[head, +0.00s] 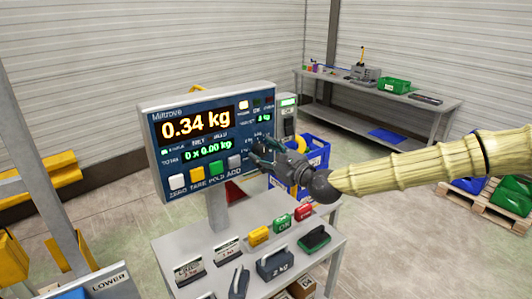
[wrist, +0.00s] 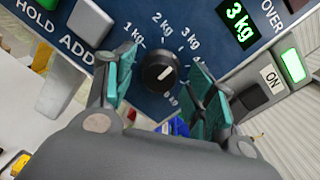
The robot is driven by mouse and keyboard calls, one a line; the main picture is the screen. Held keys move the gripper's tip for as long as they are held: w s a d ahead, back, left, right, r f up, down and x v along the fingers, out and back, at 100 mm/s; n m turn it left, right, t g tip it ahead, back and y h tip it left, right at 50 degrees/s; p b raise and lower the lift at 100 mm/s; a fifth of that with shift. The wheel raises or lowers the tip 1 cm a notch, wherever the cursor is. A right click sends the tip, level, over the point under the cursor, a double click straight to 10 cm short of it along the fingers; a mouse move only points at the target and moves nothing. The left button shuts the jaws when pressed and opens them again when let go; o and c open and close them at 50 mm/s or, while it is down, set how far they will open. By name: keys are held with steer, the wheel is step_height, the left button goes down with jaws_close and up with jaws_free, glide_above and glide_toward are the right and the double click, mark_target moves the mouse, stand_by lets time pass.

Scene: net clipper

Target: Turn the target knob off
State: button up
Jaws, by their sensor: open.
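A round black knob (wrist: 160,73) with a pale pointer mark sits on the dark blue panel of a scale display (head: 188,128). In the wrist view, labels 1 kg, 2 kg and 3 kg stand around it, with another label partly hidden below. The pointer seems to lean up and right, toward 3 kg. A small green readout (wrist: 237,24) shows 3 kg. My gripper (wrist: 160,84) is open, with one teal-padded finger on each side of the knob; contact is not clear. In the head view my gripper (head: 266,152) is at the panel's right side and hides the knob.
An ON label (wrist: 270,77) with a dark switch and lit green lamp (wrist: 292,65) is right of the knob. Below the display, a grey table (head: 215,252) holds weights and coloured blocks. A blue crate (head: 315,152) stands behind my gripper, and a workbench (head: 400,97) farther back.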

steer(key=c, duration=1.1)
steer(key=shift+o, duration=0.2)
